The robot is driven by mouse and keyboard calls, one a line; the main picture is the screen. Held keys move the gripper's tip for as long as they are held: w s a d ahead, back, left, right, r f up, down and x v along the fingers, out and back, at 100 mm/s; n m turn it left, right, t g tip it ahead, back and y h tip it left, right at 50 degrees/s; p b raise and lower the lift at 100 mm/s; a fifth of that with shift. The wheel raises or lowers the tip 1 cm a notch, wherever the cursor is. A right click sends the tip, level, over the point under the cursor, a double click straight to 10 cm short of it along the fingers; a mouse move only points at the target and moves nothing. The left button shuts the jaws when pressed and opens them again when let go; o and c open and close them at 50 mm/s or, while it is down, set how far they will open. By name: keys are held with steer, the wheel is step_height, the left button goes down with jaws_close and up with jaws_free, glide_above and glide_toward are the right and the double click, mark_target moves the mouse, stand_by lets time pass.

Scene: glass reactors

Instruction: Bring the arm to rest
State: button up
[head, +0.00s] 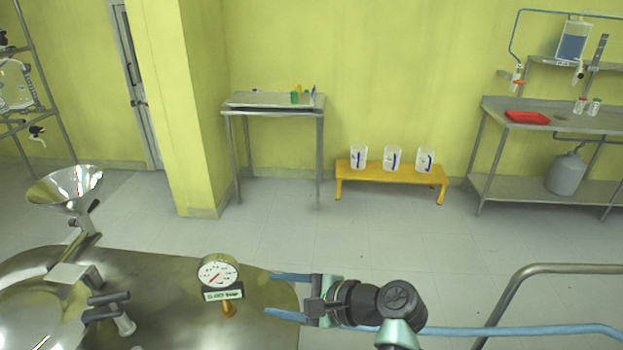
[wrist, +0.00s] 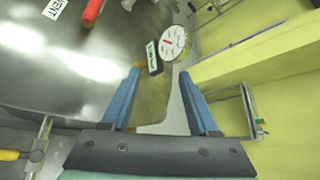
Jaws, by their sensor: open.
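My gripper (head: 270,296) is at the lower middle of the head view, over the right part of a shiny steel vessel top (head: 150,275). Its two blue fingers point left and stand apart with nothing between them. In the wrist view the open fingers (wrist: 160,88) also show, empty, with the steel vessel behind the left one. A round white pressure gauge (head: 218,273) with a digital readout stands just left of the fingertips. The gauge also shows beyond the fingertips in the wrist view (wrist: 173,43). I see no contact between gripper and gauge.
A steel funnel (head: 65,188) and valve handles (head: 105,305) rise from the vessel at left. A blue hose (head: 500,331) and a metal rail (head: 560,269) are at lower right. An orange bench (head: 390,173) with three jugs stands by the wall. Grey floor between is clear.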

steer(key=w+d+r+n+t+h, duration=0.1)
steer(key=r+n+t+h, duration=0.2)
steer(key=r, duration=0.6)
steer(key=w+d+r+n+t+h+b, duration=0.1)
steer(key=d+r+n+t+h, duration=0.2)
steer(key=r, duration=0.5)
steer(key=w+r+n+t+h, duration=0.1)
steer(key=r+n+t, duration=0.3)
steer(key=r, duration=0.5)
steer(key=s+d+r+n+t+h, duration=0.1)
steer(key=s+r+n+t+h, duration=0.3)
steer(key=s+r+t, duration=0.7)
steer(key=s+r, duration=0.9)
steer(key=r, duration=0.3)
steer(key=shift+d+n+b, duration=0.4)
steer(key=shift+c, duration=0.9)
steer(key=shift+s+a, duration=0.1)
